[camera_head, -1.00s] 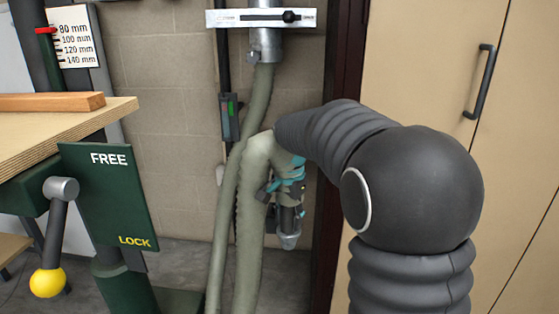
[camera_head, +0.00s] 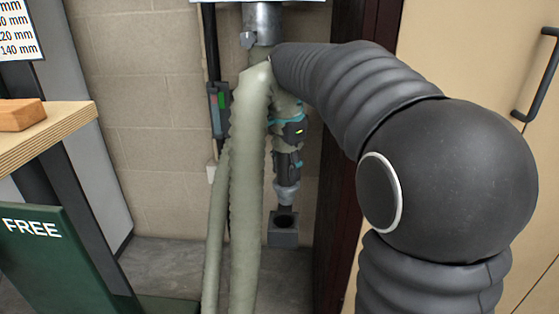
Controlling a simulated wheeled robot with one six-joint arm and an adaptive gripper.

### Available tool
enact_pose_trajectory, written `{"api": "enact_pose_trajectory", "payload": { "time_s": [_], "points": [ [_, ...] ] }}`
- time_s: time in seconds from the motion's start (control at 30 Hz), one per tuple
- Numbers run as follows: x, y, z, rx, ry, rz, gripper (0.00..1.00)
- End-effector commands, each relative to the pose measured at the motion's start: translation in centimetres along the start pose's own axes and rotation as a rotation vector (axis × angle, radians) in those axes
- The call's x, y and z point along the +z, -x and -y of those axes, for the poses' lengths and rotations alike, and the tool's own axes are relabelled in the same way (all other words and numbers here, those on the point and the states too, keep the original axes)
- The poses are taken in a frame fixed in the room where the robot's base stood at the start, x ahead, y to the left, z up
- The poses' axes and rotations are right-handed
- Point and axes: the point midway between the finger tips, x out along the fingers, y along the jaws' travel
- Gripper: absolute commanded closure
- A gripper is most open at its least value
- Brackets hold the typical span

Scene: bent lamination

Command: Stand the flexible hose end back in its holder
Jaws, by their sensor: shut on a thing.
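The hose (camera_head: 247,190) is pale green and ribbed, and it arches over beside my arm. Its free end points down, tipped with a grey nozzle (camera_head: 287,191). My gripper (camera_head: 288,160), dark with teal parts, is shut on the hose end just above the nozzle; my arm and the hose partly hide the grip. The holder (camera_head: 283,239) is a grey block with a dark round opening, low in front of the wall. The nozzle tip shows just above the opening in the picture. I cannot tell the depth between them.
A metal pipe (camera_head: 262,24) comes down at the top. A switch box (camera_head: 219,108) hangs on the block wall (camera_head: 130,130). A wooden bench top (camera_head: 55,135) and green FREE plate (camera_head: 50,255) are at left, tan cabinet doors (camera_head: 460,50) at right.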

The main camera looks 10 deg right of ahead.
Motion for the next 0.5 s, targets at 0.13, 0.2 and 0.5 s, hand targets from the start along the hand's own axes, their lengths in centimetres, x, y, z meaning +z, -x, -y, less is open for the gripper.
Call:
{"api": "enact_pose_trajectory", "payload": {
  "time_s": [0.13, 0.2, 0.5],
  "points": [
    [0.5, -1.0, 0.3, -0.001, 0.012, 0.000, 0.84],
    [0.8, -1.6, 0.4, -0.001, 0.016, 0.000, 0.84],
    [0.8, -4.5, 0.4, -0.001, 0.019, -0.001, 0.84]
  ]
}}
